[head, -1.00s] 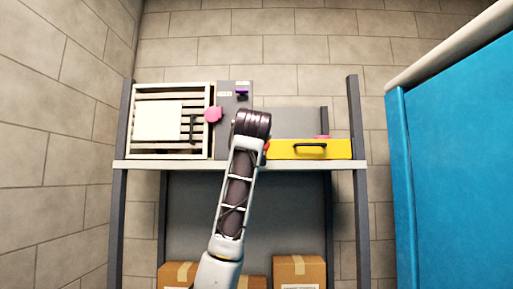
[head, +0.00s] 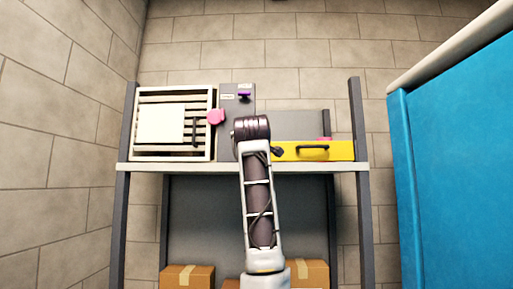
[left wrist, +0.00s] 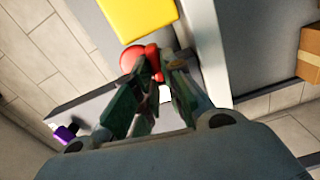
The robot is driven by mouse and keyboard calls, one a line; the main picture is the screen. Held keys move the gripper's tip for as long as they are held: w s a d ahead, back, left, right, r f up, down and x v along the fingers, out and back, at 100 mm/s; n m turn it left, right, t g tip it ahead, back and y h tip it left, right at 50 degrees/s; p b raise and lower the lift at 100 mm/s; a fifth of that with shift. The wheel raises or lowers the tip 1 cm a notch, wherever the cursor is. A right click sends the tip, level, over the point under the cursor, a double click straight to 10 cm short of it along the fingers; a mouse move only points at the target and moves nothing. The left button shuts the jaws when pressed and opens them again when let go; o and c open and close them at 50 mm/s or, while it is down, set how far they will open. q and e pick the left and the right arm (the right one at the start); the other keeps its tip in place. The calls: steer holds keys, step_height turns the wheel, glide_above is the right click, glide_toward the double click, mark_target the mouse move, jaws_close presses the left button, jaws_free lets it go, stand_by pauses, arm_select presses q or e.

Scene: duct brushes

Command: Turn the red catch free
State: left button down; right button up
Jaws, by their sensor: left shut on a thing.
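The red catch (left wrist: 133,58) shows in the left wrist view as a rounded red part beside the yellow case. My left gripper (left wrist: 155,68) has its dark green fingers shut on it. The fingers cover part of the catch, so its exact turn is hard to tell. In the head view my left arm rises in front of the shelf and hides the catch and most of the gripper. The yellow case (head: 312,151), with a black handle, sits on the shelf just right of the arm. My right gripper is in neither view.
Cardboard boxes (head: 187,277) sit below. A blue cabinet (head: 450,180) borders the right.

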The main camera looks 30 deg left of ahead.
arm_select(q)
steer(key=shift+f+n, duration=0.2)
steer(key=shift+n, duration=0.6)
steer(key=c, duration=1.5)
jaws_free()
steer(key=shift+a, duration=0.1)
steer(key=shift+s, duration=0.15)
steer(key=v, duration=1.1)
steer(key=shift+s+d, duration=0.2)
steer(key=shift+s, duration=0.15)
